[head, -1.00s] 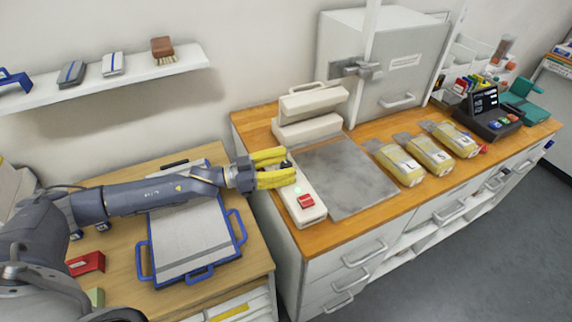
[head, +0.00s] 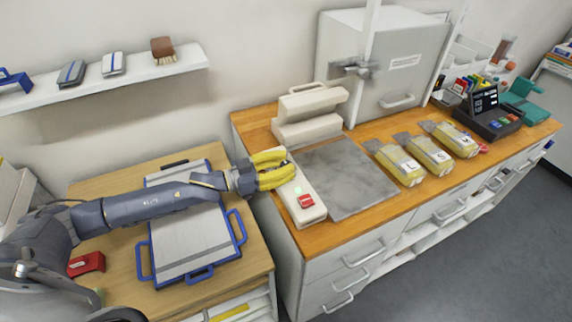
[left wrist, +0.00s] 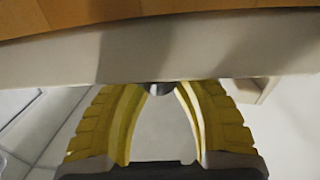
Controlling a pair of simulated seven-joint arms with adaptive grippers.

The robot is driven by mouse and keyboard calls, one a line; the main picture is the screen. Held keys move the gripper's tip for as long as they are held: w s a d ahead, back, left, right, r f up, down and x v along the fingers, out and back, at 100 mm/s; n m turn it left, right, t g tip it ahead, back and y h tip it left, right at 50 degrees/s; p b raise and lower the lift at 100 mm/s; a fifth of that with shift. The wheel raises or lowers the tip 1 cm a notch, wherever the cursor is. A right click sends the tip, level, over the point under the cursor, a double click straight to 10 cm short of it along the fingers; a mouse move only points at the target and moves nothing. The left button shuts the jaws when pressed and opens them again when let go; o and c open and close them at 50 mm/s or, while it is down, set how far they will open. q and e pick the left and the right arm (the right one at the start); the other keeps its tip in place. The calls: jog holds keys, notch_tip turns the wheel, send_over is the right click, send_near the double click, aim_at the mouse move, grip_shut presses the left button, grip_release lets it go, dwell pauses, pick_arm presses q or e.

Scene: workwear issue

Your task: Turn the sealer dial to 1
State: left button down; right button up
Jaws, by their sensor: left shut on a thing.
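The sealer (head: 309,129) is a cream machine with a raised jaw at the back of the wooden counter and a grey plate in front. Its control strip (head: 309,211) carries a red switch and a small green light. My left gripper (head: 286,170) has yellow fingers at the back end of this strip. In the left wrist view the fingers close around a small dark grey knob, the dial (left wrist: 157,89), against a cream face. The fingers hide most of the dial, and its setting cannot be read. My right gripper is not in view.
A blue-handled board (head: 188,248) lies under my left arm. Several yellow packs (head: 431,156) lie right of the grey plate (head: 348,176). A grey cabinet (head: 385,55) stands behind. A dark terminal (head: 487,115) stands farther right.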

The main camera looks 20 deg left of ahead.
pick_arm(q)
jog(key=shift+s+n+t+y, duration=0.1)
jog(key=shift+n+t+y, duration=2.15)
jog(key=shift+y, duration=0.35)
jog(key=shift+n+t+y, duration=0.85)
jog(key=shift+n+y, duration=0.4)
jog(key=shift+y, duration=0.65)
jog(key=shift+n+y, duration=0.5)
jog(key=shift+y, duration=0.2)
jog(key=c, duration=1)
grip_release()
jog(key=shift+v, duration=5.95)
jog(key=shift+f, duration=0.2)
